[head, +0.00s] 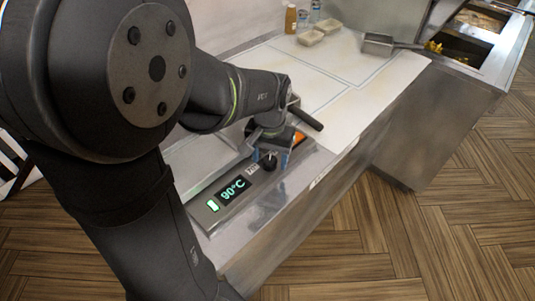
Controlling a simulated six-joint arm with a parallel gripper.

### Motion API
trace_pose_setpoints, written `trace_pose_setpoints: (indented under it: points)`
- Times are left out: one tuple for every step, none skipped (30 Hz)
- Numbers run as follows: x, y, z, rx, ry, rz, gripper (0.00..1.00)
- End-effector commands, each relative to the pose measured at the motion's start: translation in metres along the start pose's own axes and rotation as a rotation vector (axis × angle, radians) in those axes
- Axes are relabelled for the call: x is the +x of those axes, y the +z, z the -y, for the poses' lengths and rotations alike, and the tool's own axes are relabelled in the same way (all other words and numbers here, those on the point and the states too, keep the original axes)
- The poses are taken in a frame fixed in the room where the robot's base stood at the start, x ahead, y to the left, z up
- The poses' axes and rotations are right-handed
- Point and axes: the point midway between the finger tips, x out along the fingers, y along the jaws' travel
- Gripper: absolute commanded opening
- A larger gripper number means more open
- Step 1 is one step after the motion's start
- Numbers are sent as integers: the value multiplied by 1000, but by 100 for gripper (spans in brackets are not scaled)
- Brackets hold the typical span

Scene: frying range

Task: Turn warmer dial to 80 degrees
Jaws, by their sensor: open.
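The warmer's control panel (210,214) is a metal strip along the near edge of the counter. Its lit display (232,190) reads 90°C. A green-lit switch (213,206) sits to the left of the display. The black dial (268,161) is on the panel to the right of the display, partly covered by my gripper. My gripper (262,153) is open and points down right at the dial. I cannot tell whether its fingers touch the dial. The dial's pointer mark is too small to read.
A white worktop (375,75) with outlined rectangles lies beyond the panel. A metal scoop (380,44), white trays (327,27) and bottles (290,19) stand at its back. An orange-lit part (298,138) shows beside my gripper. Fryer bays with food (435,46) are at the upper right.

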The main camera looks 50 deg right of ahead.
Motion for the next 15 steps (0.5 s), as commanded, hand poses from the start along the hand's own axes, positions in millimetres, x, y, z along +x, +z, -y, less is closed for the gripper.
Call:
trace_pose_setpoints:
  points:
    - [0, 0, 0, 0, 0, 0, 58]
    - [0, 0, 0, 0, 0, 0, 58]
    - [0, 0, 0, 0, 0, 0, 58]
    - [0, 0, 0, 0, 0, 0, 58]
    - [0, 0, 0, 0, 0, 0, 58]
    - [0, 0, 0, 0, 0, 0, 52]
    - [0, 0, 0, 0, 0, 0, 47]
    - [0, 0, 0, 0, 0, 0, 41]
    - [0, 0, 0, 0, 0, 0, 33]
    - [0, 0, 0, 0, 0, 0, 27]
    - [0, 0, 0, 0, 0, 0, 21]
    - [0, 0, 0, 0, 0, 0, 14]
    - [0, 0, 0, 0, 0, 0, 14]
    - [0, 0, 0, 0, 0, 0, 14]
    - [0, 0, 0, -1, 0, 0, 14]
